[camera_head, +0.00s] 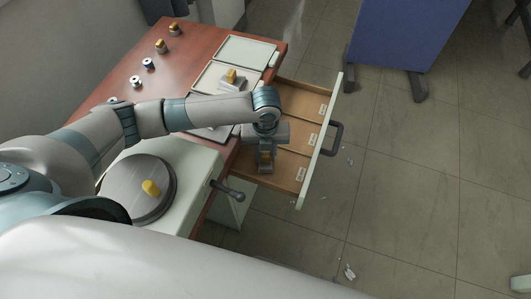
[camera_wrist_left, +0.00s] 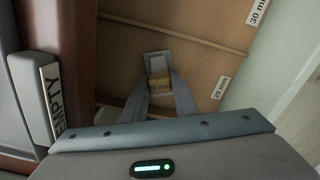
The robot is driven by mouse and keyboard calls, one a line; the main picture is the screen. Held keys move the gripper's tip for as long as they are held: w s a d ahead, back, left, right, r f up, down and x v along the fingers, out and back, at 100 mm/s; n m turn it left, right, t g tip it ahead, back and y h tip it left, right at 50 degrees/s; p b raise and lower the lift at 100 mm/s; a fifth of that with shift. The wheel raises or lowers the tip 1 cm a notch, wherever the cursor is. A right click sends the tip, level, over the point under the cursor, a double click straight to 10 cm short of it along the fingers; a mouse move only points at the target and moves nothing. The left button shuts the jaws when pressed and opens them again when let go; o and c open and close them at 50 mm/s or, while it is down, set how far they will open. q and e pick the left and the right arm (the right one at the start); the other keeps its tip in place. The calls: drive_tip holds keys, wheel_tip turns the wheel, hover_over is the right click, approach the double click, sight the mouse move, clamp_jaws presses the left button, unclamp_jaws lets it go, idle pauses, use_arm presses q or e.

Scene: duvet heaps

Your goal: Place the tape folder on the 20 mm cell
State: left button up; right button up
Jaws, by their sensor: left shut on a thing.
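My left gripper (camera_head: 265,168) reaches down into the open drawer (camera_head: 338,100). It is shut on the tape folder, a small grey and yellow piece (camera_wrist_left: 159,76) between the fingertips in the left wrist view. The folder also shows as a yellow patch in the head view (camera_head: 265,157). The 20 mm label (camera_wrist_left: 220,87) lies right of the fingers, on the floor of the same cell, the nearest one. A wooden divider (camera_wrist_left: 195,40) separates it from the 30 mm cell (camera_wrist_left: 257,11). I cannot tell whether the folder touches the cell floor. My right gripper is not in view.
A tray (camera_head: 205,82) on the red-brown table holds another yellow and grey piece (camera_head: 231,76). Yellow pieces and small spools (camera_head: 148,62) line the table's left side. A round grey disc (camera_head: 120,185) carries a yellow block (camera_head: 151,187). An EMPTY label (camera_wrist_left: 51,100) shows at left.

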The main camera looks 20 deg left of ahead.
use_arm(q)
drive_tip(key=shift+f, duration=0.1)
drive_tip(key=o, duration=1.1)
